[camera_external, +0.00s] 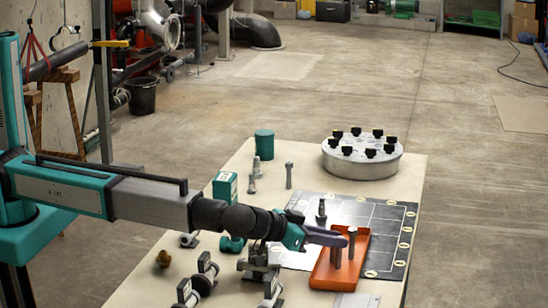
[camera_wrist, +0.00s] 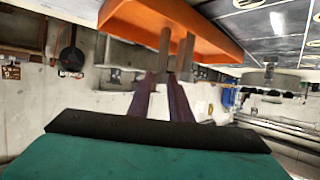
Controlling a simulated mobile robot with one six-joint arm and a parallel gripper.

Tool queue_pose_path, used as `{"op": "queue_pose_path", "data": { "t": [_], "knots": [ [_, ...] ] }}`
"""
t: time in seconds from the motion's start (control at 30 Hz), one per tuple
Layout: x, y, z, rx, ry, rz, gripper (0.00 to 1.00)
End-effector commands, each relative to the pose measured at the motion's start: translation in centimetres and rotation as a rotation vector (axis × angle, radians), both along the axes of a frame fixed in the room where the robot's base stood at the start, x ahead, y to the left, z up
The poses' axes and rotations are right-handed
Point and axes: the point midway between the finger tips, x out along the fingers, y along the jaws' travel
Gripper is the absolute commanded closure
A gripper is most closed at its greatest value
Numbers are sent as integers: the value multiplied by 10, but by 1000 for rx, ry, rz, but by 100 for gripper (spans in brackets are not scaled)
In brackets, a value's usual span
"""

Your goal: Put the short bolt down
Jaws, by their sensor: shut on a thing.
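The orange tray (camera_external: 325,277) lies on the table and also shows at the top of the wrist view (camera_wrist: 205,14). My gripper (camera_external: 338,239) is over the tray with its purple fingers shut on a bolt, taken as the short bolt (camera_external: 337,258). Its shank points down toward the tray; I cannot tell whether it touches the tray floor.
A dark marked mat (camera_external: 385,225) lies under and behind the tray, with another bolt (camera_external: 321,212) upright on it. Several bolts stand further back. A round flanged cover (camera_external: 361,163) sits at the back right. Valves and flanges (camera_external: 205,272) crowd the front left.

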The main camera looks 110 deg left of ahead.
Motion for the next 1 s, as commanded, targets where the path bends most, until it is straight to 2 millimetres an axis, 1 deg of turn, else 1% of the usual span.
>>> {"op": "queue_pose_path", "data": {
  "t": [0.1,0.57,0.6,0.63,1.0],
  "knots": [
    [0,0,-4,0,-2,-1,100],
    [0,0,-7,0,-2,-1,100],
    [0,0,-7,-1,-1,-1,78],
    [0,0,-7,-1,-1,-1,74],
    [0,0,-6,-1,-1,-1,74]
  ]
}}
